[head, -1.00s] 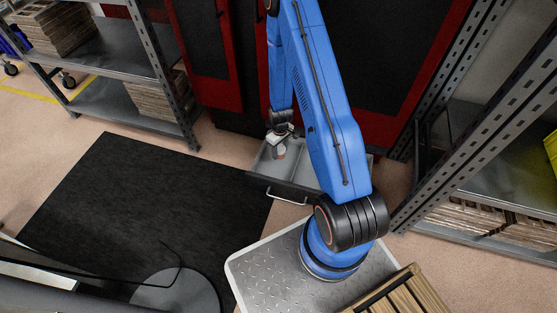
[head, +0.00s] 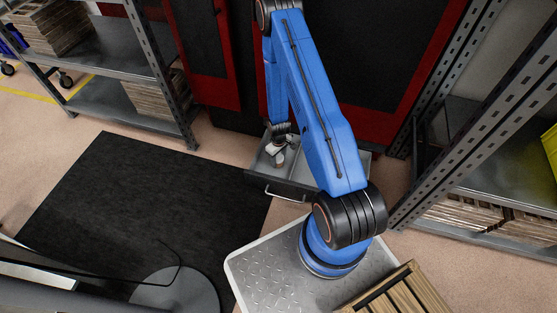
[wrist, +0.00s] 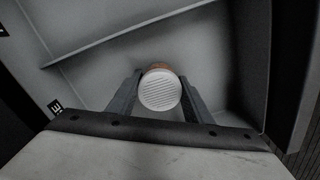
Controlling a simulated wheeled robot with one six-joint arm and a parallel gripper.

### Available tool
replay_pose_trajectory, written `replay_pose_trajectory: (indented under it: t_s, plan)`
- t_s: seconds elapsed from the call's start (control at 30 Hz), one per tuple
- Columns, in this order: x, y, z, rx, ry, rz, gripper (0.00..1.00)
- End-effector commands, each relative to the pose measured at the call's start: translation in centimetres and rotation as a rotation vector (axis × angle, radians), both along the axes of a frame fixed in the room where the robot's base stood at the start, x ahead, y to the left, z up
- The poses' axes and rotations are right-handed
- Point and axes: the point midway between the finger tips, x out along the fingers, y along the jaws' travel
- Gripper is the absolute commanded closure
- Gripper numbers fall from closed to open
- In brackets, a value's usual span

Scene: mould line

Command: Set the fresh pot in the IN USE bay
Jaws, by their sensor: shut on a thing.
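A small round pot with a white ribbed top (wrist: 160,92) and a copper-orange side is between the two fingers of my gripper (wrist: 159,100) in the wrist view. The fingers are shut on it. In the head view my gripper (head: 276,150) is inside the left part of an open grey drawer (head: 293,186), and the pot is too small to make out clearly there. A divider (wrist: 135,35) crosses the drawer in the wrist view. A label (wrist: 55,107) ending in "E" shows partly at the left. Whether the pot touches the drawer floor I cannot tell.
The drawer projects from a dark red and black cabinet (head: 222,60). A metal shelf rack (head: 125,60) stands at the left and another (head: 490,150) at the right. A black mat (head: 140,200) covers clear floor at the left. A wooden crate (head: 395,293) is at the lower right.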

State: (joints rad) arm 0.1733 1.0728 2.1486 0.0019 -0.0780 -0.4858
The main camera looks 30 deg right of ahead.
Motion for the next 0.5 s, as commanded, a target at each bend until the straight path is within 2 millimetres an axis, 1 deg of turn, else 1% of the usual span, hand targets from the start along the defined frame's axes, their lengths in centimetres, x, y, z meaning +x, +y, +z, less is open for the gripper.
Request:
replay_pose_trajectory:
  t_s: [0.27,0.3,0.37,0.5]
  plan:
    - [0.01,0.0,-0.25,0.0,0.0,0.0,0.8]
    - [0.02,0.0,-0.26,0.0,0.0,0.0,0.5]
    - [0.02,0.0,-0.24,0.0,0.0,0.0,0.36]
    - [0.01,0.0,-0.24,0.0,0.0,0.0,0.36]
